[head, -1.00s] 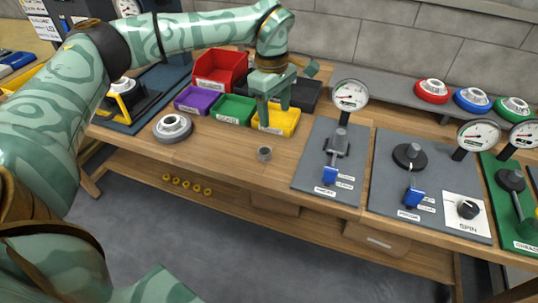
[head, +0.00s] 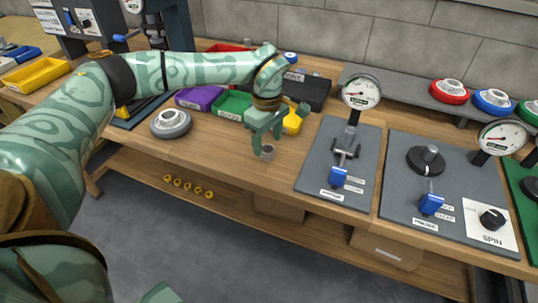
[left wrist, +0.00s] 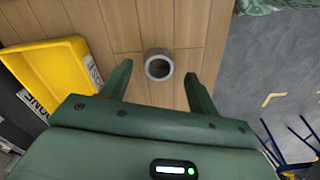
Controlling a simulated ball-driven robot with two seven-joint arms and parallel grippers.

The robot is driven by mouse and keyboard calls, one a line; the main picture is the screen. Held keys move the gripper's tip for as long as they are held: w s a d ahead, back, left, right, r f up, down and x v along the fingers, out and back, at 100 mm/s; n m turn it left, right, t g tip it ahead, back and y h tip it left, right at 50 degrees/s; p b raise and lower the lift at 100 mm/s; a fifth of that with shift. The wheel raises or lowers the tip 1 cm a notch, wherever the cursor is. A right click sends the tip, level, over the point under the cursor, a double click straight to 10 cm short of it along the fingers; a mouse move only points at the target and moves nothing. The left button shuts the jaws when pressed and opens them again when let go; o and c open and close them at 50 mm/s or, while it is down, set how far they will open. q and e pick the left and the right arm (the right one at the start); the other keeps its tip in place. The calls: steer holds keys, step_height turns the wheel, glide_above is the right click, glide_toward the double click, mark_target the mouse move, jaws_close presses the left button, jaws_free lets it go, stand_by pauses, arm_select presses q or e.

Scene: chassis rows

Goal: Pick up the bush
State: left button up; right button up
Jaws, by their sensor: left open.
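The bush is a small grey ring-shaped cylinder (head: 268,153) standing upright on the wooden bench near its front edge. In the left wrist view the bush (left wrist: 159,66) shows its open bore, just beyond the fingertips and between their lines. My left gripper (head: 266,144) is open and empty, pointing down over the bush. In the left wrist view its fingers (left wrist: 158,82) are spread wide on either side, with no visible contact. In the head view a finger partly overlaps the bush.
A yellow bin (left wrist: 45,73) lies close behind the gripper, with green (head: 233,105) and purple (head: 200,97) bins to its left. A grey flanged part (head: 171,124) sits further left. A grey plate with a gauge and blue-handled clamp (head: 341,165) stands to the right.

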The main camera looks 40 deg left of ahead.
arm_select(q)
step_height(320, 180, down, 3)
steer(key=shift+w+r, duration=0.1)
steer(key=shift+r, duration=0.2)
steer(key=c, duration=1.1)
steer(key=shift+r, duration=0.1)
